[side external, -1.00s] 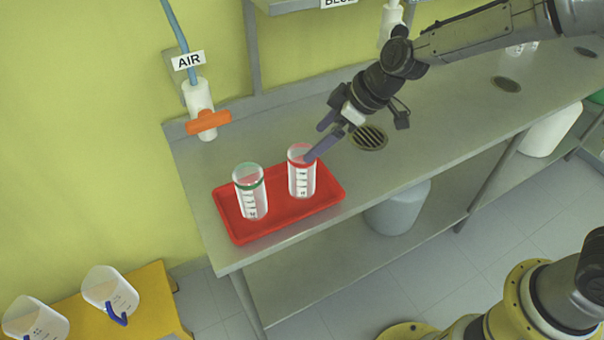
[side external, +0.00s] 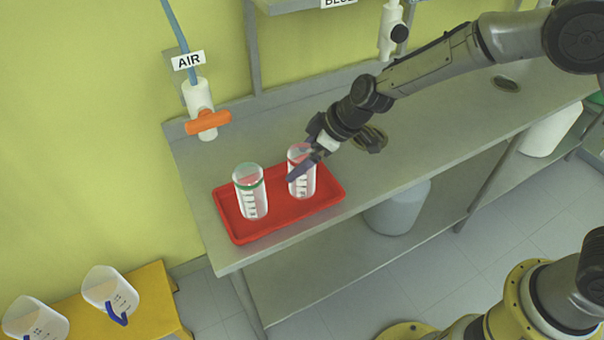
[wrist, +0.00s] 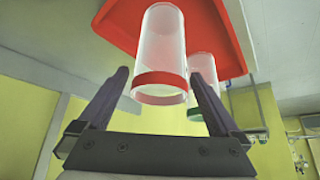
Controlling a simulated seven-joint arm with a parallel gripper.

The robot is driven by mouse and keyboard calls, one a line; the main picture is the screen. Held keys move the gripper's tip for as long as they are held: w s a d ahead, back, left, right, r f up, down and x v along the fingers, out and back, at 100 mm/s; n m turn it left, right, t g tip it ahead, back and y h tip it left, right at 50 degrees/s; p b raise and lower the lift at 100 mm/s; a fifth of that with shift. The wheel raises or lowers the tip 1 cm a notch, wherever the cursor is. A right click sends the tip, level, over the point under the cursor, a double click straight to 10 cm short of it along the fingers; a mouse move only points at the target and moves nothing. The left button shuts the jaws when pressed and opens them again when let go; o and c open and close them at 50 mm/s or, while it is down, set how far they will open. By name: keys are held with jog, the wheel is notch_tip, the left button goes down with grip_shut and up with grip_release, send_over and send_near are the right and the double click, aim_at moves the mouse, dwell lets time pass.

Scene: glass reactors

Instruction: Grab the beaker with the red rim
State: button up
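The beaker with the red rim (side external: 303,184) stands upright on a red tray (side external: 267,231), to the right of a green-rimmed beaker (side external: 251,196). My gripper (side external: 300,164) is at the red-rimmed beaker and partly covers it in the side view. In the wrist view the red-rimmed beaker (wrist: 160,60) shows between the two spread fingers of my gripper (wrist: 163,82), with space visible beside the fingers. The fingers are open. The green-rimmed beaker (wrist: 203,72) shows behind it to the right.
The tray sits on a grey metal bench (side external: 400,165) against a yellow wall. An air valve with an orange handle (side external: 208,122) hangs on the wall behind the tray. A yellow stool (side external: 150,305) with two containers stands lower left.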

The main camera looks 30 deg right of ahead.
grip_shut()
jog(key=shift+r, duration=0.1)
dwell(0.4)
